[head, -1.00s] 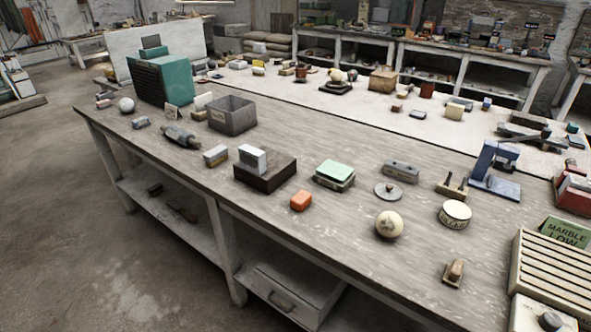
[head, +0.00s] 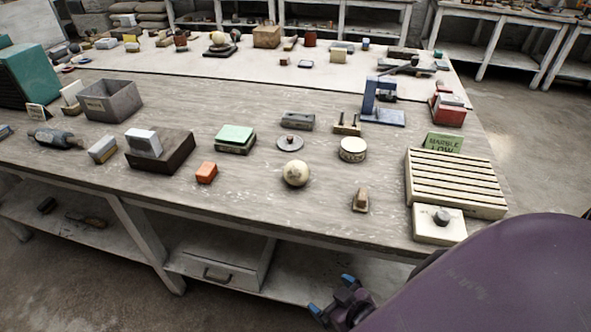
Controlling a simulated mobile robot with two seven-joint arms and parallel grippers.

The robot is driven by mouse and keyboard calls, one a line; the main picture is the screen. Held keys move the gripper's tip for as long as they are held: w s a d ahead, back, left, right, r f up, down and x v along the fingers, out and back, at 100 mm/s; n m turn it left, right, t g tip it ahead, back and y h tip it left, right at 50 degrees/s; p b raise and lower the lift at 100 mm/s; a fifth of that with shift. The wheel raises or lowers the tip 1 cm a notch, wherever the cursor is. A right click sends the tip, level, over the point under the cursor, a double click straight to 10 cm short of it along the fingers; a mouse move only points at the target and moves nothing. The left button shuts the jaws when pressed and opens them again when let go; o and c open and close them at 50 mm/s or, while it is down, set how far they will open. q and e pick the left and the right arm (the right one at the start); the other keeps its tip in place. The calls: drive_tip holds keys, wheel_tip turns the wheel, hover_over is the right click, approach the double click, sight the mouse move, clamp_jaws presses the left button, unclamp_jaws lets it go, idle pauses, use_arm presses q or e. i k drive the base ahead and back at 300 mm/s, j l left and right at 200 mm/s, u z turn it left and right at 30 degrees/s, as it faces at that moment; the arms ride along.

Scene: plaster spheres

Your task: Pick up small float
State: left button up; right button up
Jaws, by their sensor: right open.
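A small brown wooden piece with a raised grip (head: 360,200), which looks like the small float, lies near the front edge of the bench (head: 300,215). It stands apart from its neighbours. My right gripper (head: 332,296) is open and empty, low in front of the bench and below its top. Blue tips show on its fingers. My purple right arm fills the lower right corner. My left gripper is out of view.
An orange block (head: 206,172) lies further left.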

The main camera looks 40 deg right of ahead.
sight(360, 201)
drive_tip(key=z, duration=1.55)
drive_tip(key=i+j, duration=0.15)
drive_tip(key=j, duration=0.2)
drive_tip(key=i+j, duration=0.15)
drive_tip(key=j, duration=0.2)
drive_tip(key=i+j+z, duration=0.1)
drive_tip(key=j, duration=0.25)
drive_tip(key=i, duration=0.05)
